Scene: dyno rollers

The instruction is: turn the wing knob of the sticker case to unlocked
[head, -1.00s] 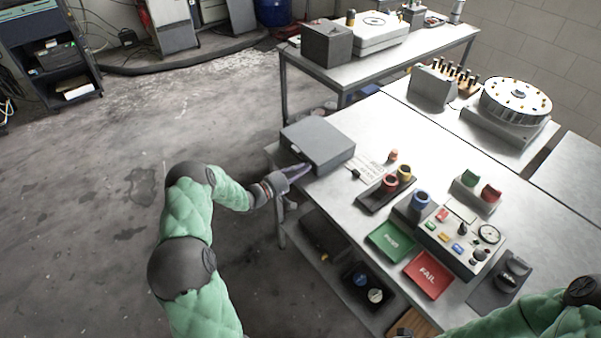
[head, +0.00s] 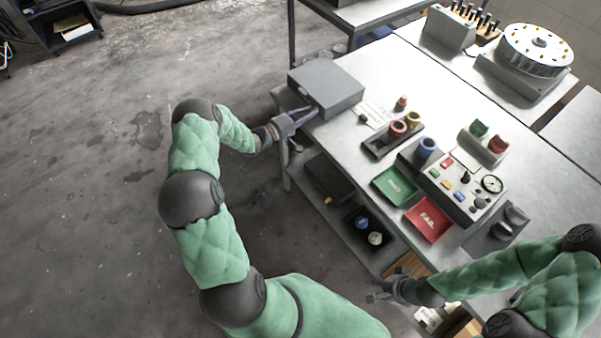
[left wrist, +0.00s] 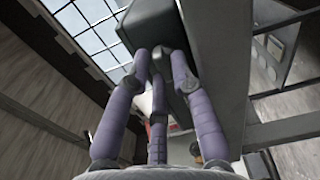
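The sticker case appears to be the grey closed box (head: 327,85) at the left corner of the table in the head view. Its dark underside or side (left wrist: 150,25) fills the top middle of the left wrist view. My left gripper (head: 308,114) is at the front lower edge of the box; its fingertips (left wrist: 160,58) look spread, with gaps between them. Whether they touch the box I cannot tell. My right gripper (head: 371,291) is open and empty, low beside the front of the table.
The table (head: 345,140) holds a ring stand (head: 393,140), a green tray (head: 394,186), a red tray (head: 429,219) and a control panel (head: 465,187) right of the box. A lower shelf (head: 345,225) carries dark bins.

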